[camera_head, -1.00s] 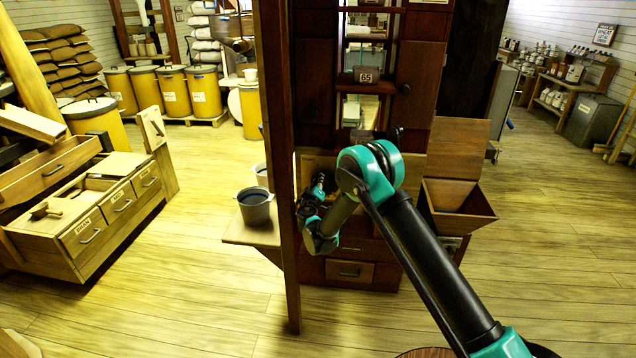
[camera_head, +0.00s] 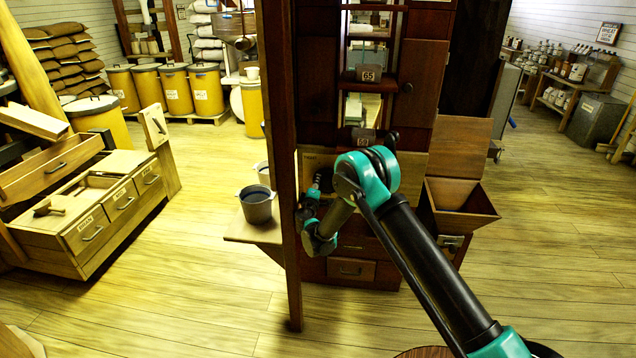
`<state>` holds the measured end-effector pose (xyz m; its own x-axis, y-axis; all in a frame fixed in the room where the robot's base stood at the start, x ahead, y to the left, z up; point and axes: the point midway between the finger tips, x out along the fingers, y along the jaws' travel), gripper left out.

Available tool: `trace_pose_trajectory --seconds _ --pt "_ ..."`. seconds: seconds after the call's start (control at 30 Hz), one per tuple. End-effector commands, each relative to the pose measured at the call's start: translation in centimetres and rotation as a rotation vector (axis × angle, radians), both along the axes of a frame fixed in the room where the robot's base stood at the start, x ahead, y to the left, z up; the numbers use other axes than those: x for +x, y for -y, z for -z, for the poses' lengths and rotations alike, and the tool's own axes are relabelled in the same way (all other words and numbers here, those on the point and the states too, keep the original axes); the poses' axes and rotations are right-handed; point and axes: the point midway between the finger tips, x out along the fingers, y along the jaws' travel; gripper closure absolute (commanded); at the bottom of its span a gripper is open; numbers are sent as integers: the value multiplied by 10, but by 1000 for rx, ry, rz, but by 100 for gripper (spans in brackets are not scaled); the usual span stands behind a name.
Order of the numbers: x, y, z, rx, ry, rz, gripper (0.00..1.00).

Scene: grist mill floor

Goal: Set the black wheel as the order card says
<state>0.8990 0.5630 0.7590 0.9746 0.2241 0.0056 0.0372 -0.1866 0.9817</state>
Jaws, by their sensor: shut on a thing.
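My gripper (camera_head: 318,186) is at the front of the dark wooden mill cabinet (camera_head: 418,75), just right of the dark post. It is shut on a small black part at the pale panel (camera_head: 313,160), which seems to be the black wheel (camera_head: 326,180). The wheel is mostly hidden by my gripper and arm, so its setting cannot be read. A number plate (camera_head: 368,73) reading about 65 sits on the upper shelf. A second small plate (camera_head: 366,139) shows lower down, its figures too small to read surely. I cannot identify the order card.
The dark post (camera_head: 284,240) stands close left of my gripper. A grey pot (camera_head: 257,204) stands on a side shelf (camera_head: 240,232). An open wooden hopper (camera_head: 458,200) is right of my arm. A drawer bench (camera_head: 80,215) stands left. The floor between is clear.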

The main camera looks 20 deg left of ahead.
Motion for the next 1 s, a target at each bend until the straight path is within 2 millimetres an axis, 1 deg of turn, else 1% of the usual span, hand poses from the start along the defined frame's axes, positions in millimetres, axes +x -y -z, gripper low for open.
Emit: trace_pose_trajectory --seconds 0.2,0.5,0.7,1.0 --pt "-2 -3 8 -162 39 -2 100" --pt "-2 -3 14 -306 73 -2 100" --pt "-2 -3 15 -345 82 -3 100" --pt "-2 -3 16 -355 85 -2 100"
